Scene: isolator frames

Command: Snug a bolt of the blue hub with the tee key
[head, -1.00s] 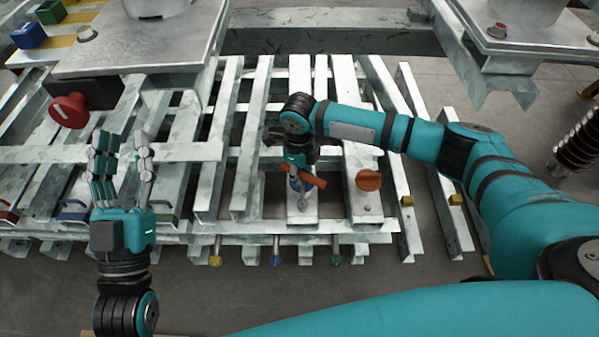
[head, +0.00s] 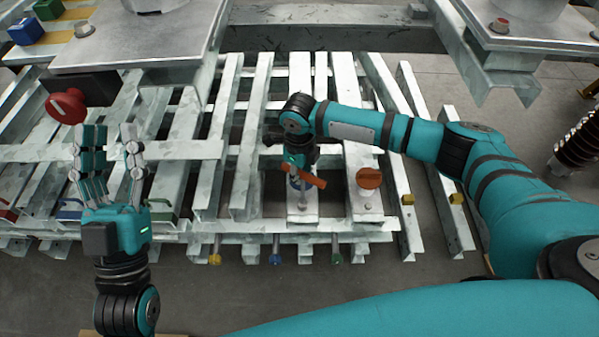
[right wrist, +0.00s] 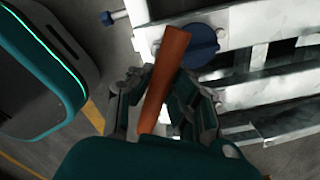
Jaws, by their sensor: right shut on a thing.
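The tee key has an orange bar handle (head: 303,176), tilted across the blue hub in the head view; it also shows in the right wrist view (right wrist: 167,78). My right gripper (head: 297,163) is shut on the tee key, with its fingers either side of the handle in the right wrist view (right wrist: 160,105). The blue hub (right wrist: 202,40) lies just beyond the handle and is mostly hidden in the head view. Whether the key sits on a bolt cannot be told. My left gripper (head: 106,150) is open and empty at the left.
An orange hub (head: 369,179) stands right of the blue one on the pale metal frame. A red knob (head: 67,106) is near my left gripper. Yellow (head: 215,259), blue (head: 276,259) and green (head: 338,259) ended rods stick out at the frame's front edge.

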